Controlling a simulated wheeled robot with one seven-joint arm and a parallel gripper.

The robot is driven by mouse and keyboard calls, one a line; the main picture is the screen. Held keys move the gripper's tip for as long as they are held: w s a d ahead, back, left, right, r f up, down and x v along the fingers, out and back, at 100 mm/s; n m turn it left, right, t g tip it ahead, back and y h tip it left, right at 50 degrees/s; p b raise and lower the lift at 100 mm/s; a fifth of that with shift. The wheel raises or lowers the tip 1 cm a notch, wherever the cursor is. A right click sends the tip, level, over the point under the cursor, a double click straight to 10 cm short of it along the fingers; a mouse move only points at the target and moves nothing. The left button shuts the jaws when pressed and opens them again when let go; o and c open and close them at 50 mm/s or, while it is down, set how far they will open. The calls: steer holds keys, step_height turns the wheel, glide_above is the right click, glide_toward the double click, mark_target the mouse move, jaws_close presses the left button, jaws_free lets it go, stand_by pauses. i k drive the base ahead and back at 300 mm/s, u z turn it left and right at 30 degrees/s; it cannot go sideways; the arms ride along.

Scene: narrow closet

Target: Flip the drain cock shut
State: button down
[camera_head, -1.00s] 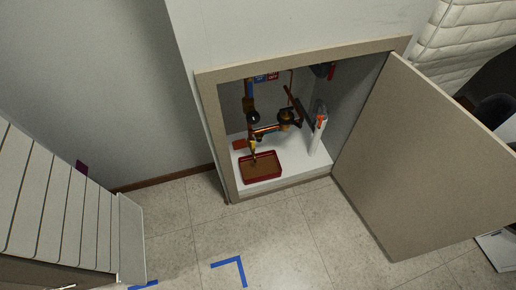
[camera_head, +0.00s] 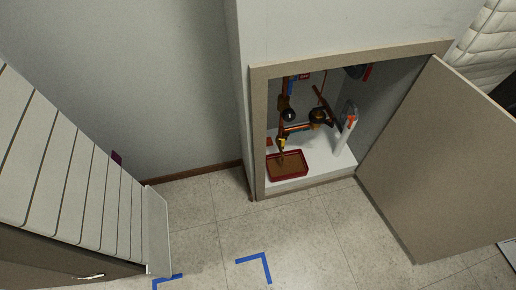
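Copper and brass pipework (camera_head: 298,128) stands inside the open cupboard in the wall. A small yellow part (camera_head: 283,143), which looks like the drain cock, hangs low on the left of the pipework. It sits above a red-rimmed tray (camera_head: 287,177) with a brown inside. The cock is too small to tell whether its lever is open or shut. My gripper is not in view.
The cupboard door (camera_head: 440,160) stands wide open to the right. The cupboard frame (camera_head: 257,140) borders a narrow opening. A white bottle with an orange top (camera_head: 346,132) stands inside at right. A slatted white unit (camera_head: 80,180) is at left. Tiled floor with blue tape (camera_head: 262,262) is clear in front.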

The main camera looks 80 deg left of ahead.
mark_target(282, 144)
steer(key=z, duration=0.15)
steer(key=k, duration=1.85)
steer(key=u, duration=1)
steer(key=i, duration=1.65)
steer(key=z, duration=0.05)
